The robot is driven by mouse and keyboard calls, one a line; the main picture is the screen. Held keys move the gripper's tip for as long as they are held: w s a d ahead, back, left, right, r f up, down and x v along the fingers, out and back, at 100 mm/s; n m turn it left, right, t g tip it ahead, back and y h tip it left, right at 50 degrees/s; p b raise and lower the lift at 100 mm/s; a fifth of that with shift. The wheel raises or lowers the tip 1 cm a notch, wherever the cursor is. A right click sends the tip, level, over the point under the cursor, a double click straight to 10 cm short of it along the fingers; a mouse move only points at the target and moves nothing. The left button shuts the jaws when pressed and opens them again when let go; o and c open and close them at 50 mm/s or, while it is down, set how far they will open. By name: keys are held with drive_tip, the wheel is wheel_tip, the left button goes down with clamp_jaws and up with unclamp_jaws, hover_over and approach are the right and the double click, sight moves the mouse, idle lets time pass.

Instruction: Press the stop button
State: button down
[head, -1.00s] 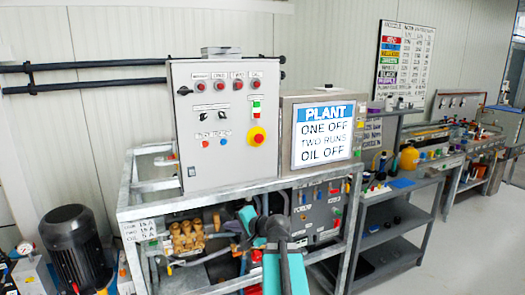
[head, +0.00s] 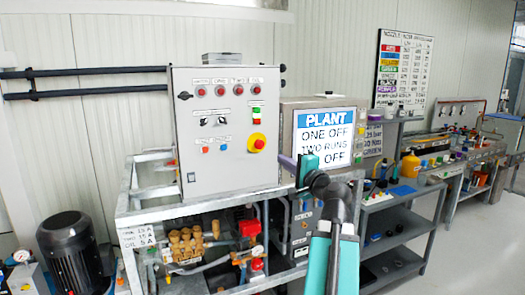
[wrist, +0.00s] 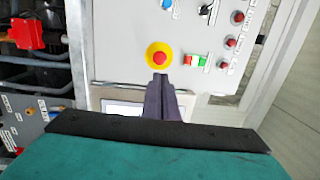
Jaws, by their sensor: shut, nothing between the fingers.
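A red mushroom button on a yellow round base (head: 257,142) is on the lower right of the grey control cabinet's front (head: 220,172). Above it is a small green, white and red block (head: 256,114). The mushroom button also shows in the wrist view (wrist: 159,56). My gripper (head: 283,160) is shut and empty, at the right edge of the cabinet, right of and slightly below the button in the head view. In the wrist view its dark fingertips (wrist: 160,79) appear just below the button. I cannot tell the gap, but no contact is visible.
Red lamps (head: 220,90), black selector knobs (head: 221,120) and small red and blue buttons (head: 214,146) share the cabinet front. Pumps and pipes (head: 190,245) fill the frame below.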

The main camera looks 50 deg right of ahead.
drive_tip(key=shift+w+d+r+p, duration=0.15)
drive_tip(key=shift+w+p, duration=0.2)
drive_tip(key=shift+p, duration=0.5)
drive_tip(key=w+p, duration=0.1)
drive_tip(key=p, duration=0.2)
drive_tip(key=shift+w+d, duration=0.2)
drive_tip(key=shift+w+p, duration=0.2)
drive_tip(key=shift+p, duration=0.5)
